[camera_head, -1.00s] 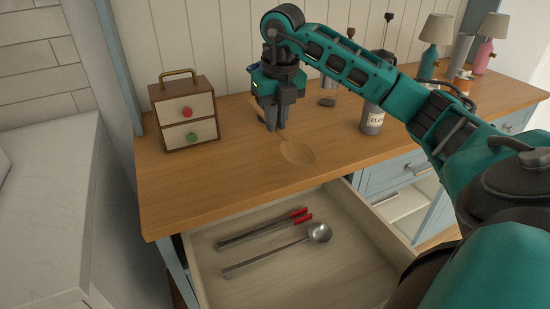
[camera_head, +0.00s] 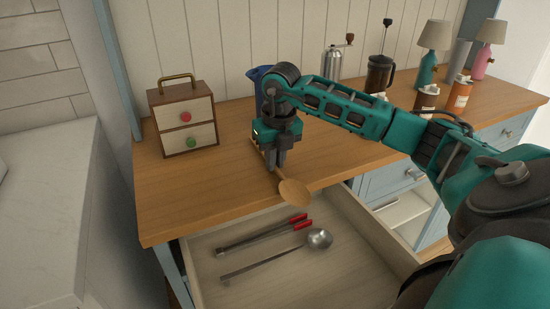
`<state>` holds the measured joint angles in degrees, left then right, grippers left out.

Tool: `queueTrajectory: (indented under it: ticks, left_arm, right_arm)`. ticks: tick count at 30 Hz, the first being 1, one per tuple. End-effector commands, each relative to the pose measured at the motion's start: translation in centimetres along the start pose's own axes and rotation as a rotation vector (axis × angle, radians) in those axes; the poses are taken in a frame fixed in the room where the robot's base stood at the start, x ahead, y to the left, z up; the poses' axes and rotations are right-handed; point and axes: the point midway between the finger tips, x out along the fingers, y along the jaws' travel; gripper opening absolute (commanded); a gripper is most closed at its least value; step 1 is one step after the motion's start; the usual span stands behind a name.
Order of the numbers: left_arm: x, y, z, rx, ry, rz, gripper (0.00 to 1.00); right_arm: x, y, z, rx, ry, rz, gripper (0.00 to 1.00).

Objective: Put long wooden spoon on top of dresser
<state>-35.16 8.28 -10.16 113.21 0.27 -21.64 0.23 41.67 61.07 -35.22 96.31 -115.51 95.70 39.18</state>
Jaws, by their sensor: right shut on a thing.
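The long wooden spoon has its bowl (camera_head: 294,192) toward the front edge of the wooden dresser top (camera_head: 190,206). Part of its handle is hidden behind my right gripper (camera_head: 275,170), which is shut on it. The spoon is over or on the dresser top; I cannot tell whether it touches the surface. My left gripper is not in view.
The open drawer (camera_head: 345,285) below holds red-tipped tongs (camera_head: 262,232) and a metal ladle (camera_head: 318,239). A small two-drawer box (camera_head: 184,118) stands at the back left. A blue jug (camera_head: 257,77), a grinder (camera_head: 333,62), a French press (camera_head: 379,74) and lamps stand behind.

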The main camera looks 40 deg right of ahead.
Motion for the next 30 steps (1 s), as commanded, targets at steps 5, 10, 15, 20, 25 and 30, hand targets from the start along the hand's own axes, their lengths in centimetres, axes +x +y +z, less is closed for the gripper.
queueTrajectory:
  ticks: [5,10,15,20,25,30]
  left_arm:
    - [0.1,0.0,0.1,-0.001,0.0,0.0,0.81]
    - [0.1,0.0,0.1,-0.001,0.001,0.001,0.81]
    - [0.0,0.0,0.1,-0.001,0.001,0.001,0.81]
    - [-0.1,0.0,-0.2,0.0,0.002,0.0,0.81]
    - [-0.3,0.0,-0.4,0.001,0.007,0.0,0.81]
    - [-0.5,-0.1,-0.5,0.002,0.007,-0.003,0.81]
  right_arm:
    - [0.2,0.0,0.0,0.0,0.0,0.0,0.23]
    - [0.2,0.0,0.0,0.001,0.0,0.0,0.39]
    - [0.2,0.0,0.0,0.001,0.0,0.0,0.39]
    - [-0.5,0.0,0.1,0.0,-0.001,0.0,0.39]
    - [-3.3,0.0,0.1,0.001,-0.005,0.001,0.39]
    - [-7.1,0.0,0.1,0.0,-0.004,0.001,0.39]
